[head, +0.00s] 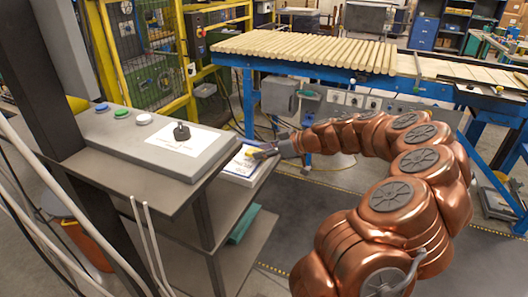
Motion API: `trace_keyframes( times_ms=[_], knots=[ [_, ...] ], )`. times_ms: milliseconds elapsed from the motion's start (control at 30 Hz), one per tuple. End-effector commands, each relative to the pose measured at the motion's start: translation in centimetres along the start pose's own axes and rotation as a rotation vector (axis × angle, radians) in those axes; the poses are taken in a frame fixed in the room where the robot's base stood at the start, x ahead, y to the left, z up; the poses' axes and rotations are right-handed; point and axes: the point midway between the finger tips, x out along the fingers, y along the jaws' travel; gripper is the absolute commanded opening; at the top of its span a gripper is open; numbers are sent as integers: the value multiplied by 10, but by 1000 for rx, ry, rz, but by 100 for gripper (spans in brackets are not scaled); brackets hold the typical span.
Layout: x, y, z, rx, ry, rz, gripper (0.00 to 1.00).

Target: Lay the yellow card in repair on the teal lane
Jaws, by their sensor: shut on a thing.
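My gripper (263,151) is at the end of the copper arm, in the middle of the head view, over the right end of the grey bench. It is shut on a small yellow piece, which looks like the yellow card (249,152); only a bit of it shows at the fingertips. Below it lies a white board or sheet (238,170) with blue print; I cannot tell whether the card touches it. No lane marked repair can be read. A teal flat thing (240,228) lies on the lower shelf; I cannot tell what it is.
A sloped grey control panel (120,132) with blue, green and white buttons and a black knob stands left of the gripper. A dark post (45,75) rises at the left. A blue-framed conveyor (300,72) with wooden rods is behind. Yellow guarding (190,55) stands at the back left.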

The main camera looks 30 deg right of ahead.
Motion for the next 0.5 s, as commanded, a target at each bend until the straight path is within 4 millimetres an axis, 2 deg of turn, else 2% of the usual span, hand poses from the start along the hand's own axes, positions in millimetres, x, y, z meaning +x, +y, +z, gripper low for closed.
trace_keyframes(
  times_ms=[400,433,500],
  knots=[
    [3,0,5,-1,0,-1,20],
    [2,0,4,-1,0,-1,44],
    [2,0,4,0,0,-1,51]
  ],
)
